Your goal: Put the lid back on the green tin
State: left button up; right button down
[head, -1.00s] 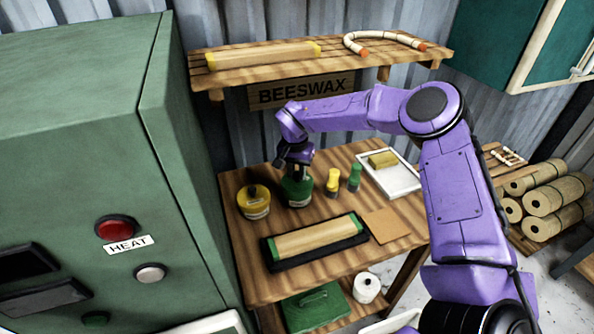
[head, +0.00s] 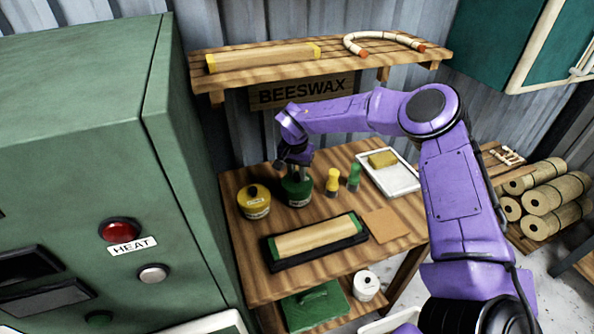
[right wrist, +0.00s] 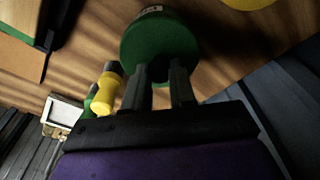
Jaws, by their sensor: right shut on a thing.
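The green tin (head: 298,193) stands upright on the wooden bench, right of the yellow tin (head: 255,203). My right gripper (head: 299,172) points down directly over the green tin. In the right wrist view its two dark fingers (right wrist: 160,82) reach to the round green lid (right wrist: 160,38), shut on its grip, which they mostly hide. The lid is over the tin's mouth; I cannot tell if it is fully seated. A pale bit of the tin's label shows beyond the lid. My left gripper is not in view.
A yellow bottle (head: 333,182) and a green bottle (head: 354,177) stand just right of the tin. A white tray (head: 402,183) holds a yellow block. A black-based wooden block (head: 314,238) lies in front. The green HEAT cabinet (head: 100,150) stands at the left.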

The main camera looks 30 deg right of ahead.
jog(key=shift+c, duration=1.8)
grip_release()
jog(key=shift+r, duration=0.1)
